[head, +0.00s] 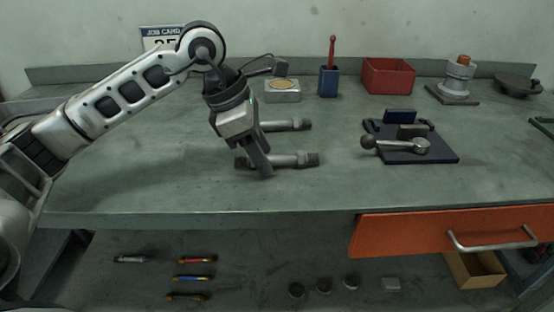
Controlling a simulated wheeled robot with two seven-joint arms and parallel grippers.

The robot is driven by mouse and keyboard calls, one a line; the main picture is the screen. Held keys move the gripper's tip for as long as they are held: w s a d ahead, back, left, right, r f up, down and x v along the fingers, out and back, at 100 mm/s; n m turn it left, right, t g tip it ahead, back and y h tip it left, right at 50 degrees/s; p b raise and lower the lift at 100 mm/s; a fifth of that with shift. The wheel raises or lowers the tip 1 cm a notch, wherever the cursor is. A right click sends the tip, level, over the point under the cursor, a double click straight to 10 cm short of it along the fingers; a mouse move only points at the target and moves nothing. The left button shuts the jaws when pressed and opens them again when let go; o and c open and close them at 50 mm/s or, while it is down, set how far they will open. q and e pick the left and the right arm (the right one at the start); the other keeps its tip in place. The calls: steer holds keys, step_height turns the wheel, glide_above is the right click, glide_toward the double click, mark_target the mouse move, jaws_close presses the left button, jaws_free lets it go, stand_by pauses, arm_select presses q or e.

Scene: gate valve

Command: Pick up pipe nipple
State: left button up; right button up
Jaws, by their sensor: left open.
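Two grey pipe nipples with dark threaded ends lie on the bench near its middle. The front pipe nipple (293,160) lies roughly left to right, and the rear pipe nipple (288,125) lies behind it, about parallel. My left gripper (260,164) points down at the front nipple, left of its middle. Its jaws are open, and a finger overlaps the nipple in the picture. I cannot tell whether it touches the pipe. The gripper hides part of both nipples. My right gripper is not in view.
A dark mat (428,152) with a ball-ended lever (396,144) lies to the right. At the back stand a small box (283,92), a blue holder (328,82), a red bin (388,77) and a valve part (457,80). An orange drawer (450,229) sticks out at front right.

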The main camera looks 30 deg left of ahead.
arm_select(q)
steer(key=shift+f, duration=0.25)
steer(key=shift+r, duration=0.1)
jaws_close()
